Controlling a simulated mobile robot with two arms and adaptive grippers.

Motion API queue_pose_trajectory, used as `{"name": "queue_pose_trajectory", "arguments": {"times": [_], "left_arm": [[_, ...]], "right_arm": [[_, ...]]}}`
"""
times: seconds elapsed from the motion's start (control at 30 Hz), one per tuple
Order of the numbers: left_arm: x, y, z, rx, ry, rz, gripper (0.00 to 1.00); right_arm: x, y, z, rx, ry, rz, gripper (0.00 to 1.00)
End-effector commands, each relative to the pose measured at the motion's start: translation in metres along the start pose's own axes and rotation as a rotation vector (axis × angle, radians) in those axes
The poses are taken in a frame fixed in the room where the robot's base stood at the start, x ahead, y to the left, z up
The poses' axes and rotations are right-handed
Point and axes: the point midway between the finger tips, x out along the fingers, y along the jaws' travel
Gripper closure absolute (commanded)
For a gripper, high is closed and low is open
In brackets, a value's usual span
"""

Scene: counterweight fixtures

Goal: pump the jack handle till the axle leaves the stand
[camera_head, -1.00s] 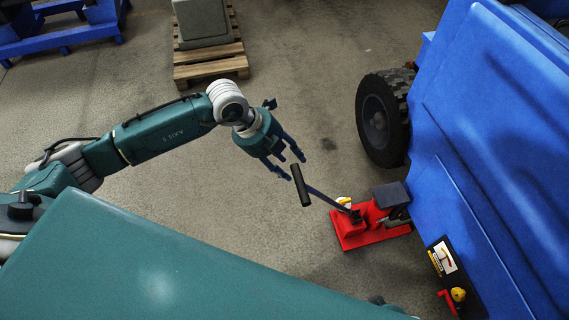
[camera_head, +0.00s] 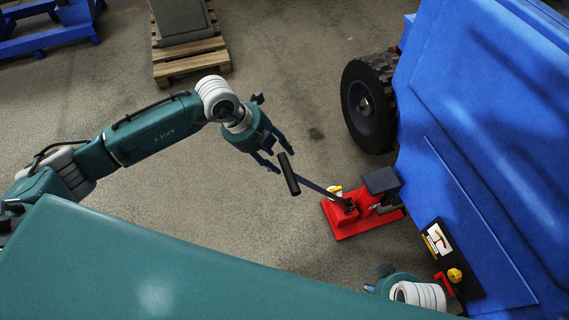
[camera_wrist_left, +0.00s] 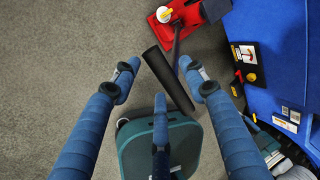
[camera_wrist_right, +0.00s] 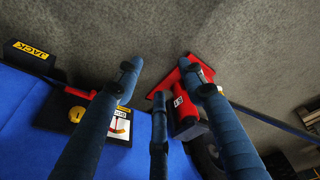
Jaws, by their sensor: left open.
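The red jack (camera_head: 362,216) lies on the floor beside the blue machine, its dark pad (camera_head: 380,181) near the machine's side. Its lever slopes up left to a black handle grip (camera_head: 288,174). My left gripper (camera_head: 283,161) is open at this grip. In the left wrist view the black grip (camera_wrist_left: 167,80) lies between the spread fingers, and contact cannot be told. My right gripper's wrist shows at the bottom of the head view. In the right wrist view my right gripper (camera_wrist_right: 166,80) is open and empty, with the jack (camera_wrist_right: 178,83) beyond it. The axle and stand cannot be made out.
The blue machine (camera_head: 480,130) with a black wheel (camera_head: 368,104) fills the right side. A panel with a yellow knob (camera_head: 454,275) is on its side. A pallet (camera_head: 190,62) with a grey block stands at the back. Floor between pallet and jack is clear.

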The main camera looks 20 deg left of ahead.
Motion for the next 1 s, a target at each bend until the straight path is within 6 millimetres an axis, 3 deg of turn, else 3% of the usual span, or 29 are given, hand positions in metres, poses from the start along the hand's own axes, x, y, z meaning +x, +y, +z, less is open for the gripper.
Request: {"name": "queue_pose_trajectory", "arguments": {"times": [0.7,1.0], "left_arm": [[0.037,0.000,-0.001,0.001,0.002,-0.003,0.56],[0.054,-0.004,-0.001,0.001,0.001,-0.010,0.56]], "right_arm": [[-0.082,0.004,-0.016,0.006,0.045,0.008,0.60],[-0.102,0.004,-0.014,0.007,0.055,0.010,0.60]]}}
